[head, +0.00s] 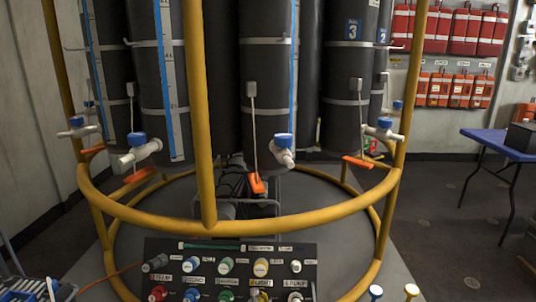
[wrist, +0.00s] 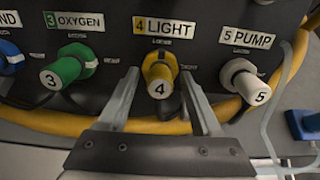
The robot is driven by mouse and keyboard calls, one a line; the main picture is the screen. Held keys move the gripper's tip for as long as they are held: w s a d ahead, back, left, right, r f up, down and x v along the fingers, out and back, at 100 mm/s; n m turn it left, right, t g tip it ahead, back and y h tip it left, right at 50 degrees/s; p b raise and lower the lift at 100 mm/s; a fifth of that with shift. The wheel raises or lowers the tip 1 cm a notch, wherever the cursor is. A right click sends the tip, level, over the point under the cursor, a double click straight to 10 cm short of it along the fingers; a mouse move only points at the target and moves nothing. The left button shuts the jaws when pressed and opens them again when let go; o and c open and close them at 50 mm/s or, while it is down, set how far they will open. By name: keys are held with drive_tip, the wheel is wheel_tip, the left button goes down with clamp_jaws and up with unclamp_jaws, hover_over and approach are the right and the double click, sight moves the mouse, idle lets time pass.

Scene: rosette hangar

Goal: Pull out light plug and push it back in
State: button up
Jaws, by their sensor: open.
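The light plug (wrist: 159,84) is yellow with a white end face marked 4. My gripper (wrist: 158,76) is open, with one finger on each side of the plug in the picture. A gap shows between the plug and each finger, and I see no contact. How deep the fingertips reach along the plug is hard to tell. In the head view the LIGHT label (head: 260,283) is at the bottom edge and the plug below it is mostly cut off.
The green oxygen plug (wrist: 66,66) is to the left and the white pump plug (wrist: 245,80) to the right. A yellow tube (wrist: 290,65) of the frame runs behind the panel. In the head view a blue table (head: 497,142) stands at the right.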

drive_tip(key=shift+c, duration=0.2)
idle(0.6)
clamp_jaws()
idle(1.2)
drive_tip(key=shift+s+r, duration=0.1)
drive_tip(key=shift+p+v, duration=1.4)
drive_tip(key=shift+v, duration=1.45)
